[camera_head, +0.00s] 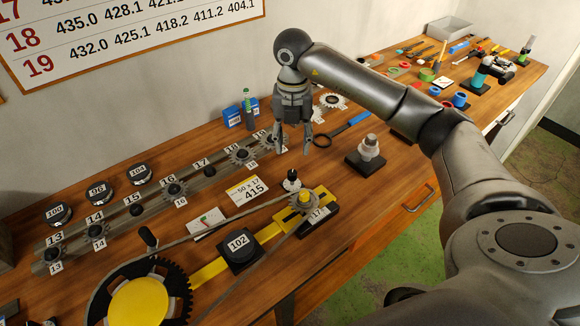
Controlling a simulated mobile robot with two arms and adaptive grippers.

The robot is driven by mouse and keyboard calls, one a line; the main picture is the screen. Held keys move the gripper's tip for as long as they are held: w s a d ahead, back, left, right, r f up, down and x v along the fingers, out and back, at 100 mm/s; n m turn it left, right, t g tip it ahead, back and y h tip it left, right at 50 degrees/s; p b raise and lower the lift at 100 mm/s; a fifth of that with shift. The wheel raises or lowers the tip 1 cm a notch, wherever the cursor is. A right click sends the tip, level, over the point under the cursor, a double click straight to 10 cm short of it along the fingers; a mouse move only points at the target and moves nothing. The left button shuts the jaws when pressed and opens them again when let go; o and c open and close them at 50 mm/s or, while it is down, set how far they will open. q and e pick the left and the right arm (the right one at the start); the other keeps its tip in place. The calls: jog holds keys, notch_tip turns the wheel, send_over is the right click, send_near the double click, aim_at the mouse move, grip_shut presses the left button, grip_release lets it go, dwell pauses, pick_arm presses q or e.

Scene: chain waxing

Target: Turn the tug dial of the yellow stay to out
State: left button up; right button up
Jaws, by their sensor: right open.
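The yellow stay (209,271) is a flat yellow bar running from the large black chainring with a yellow centre (139,301) up to a small cog (304,200) at its right end. A small black-topped knob on a pale base (291,181) stands beside that end; it may be the tug dial, but its setting is too small to read. A chain (225,226) runs between chainring and cog. My right gripper (293,150) points down, open and empty, above the table behind the knob and apart from it. My left gripper is out of view.
A black block marked 102 (239,251) sits by the stay. A numbered rail of cogs (135,211) lies behind. A yellow card marked 415 (246,190), a pale plate (205,223) and a pedestal (369,150) stand nearby. Tools crowd the far right.

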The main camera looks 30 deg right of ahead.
aim_at(292, 172)
notch_tip(292, 172, down, 9)
jog(key=p, duration=0.3)
jog(key=shift+s+a+f, duration=0.1)
jog(key=shift+f, duration=0.65)
grip_shut()
